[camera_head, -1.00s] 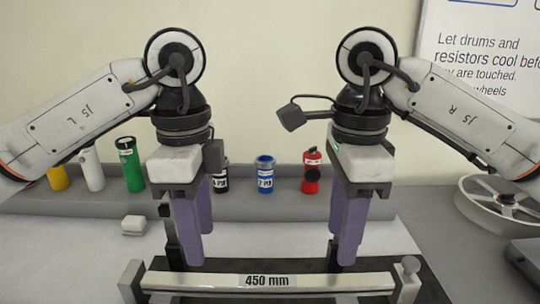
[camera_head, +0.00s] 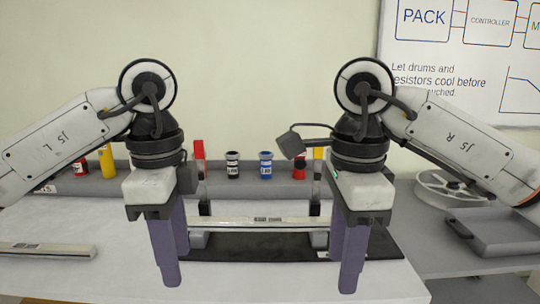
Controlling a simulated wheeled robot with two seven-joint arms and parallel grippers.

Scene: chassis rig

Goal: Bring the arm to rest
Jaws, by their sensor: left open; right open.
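My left gripper (camera_head: 175,262) hangs with its purple fingers pointing down over the near part of the pale table (camera_head: 115,275). It is open and nothing shows between its fingers. My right gripper (camera_head: 345,262) hangs the same way to the right, open and empty. The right gripper hides part of the mat.
A grey rack along the wall holds a black-and-white canister (camera_head: 232,166), a blue canister (camera_head: 265,166) and a yellow canister (camera_head: 106,162). Another bar (camera_head: 45,250) lies at the left. A wheel (camera_head: 452,190) and a grey tray (camera_head: 500,234) are at the right.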

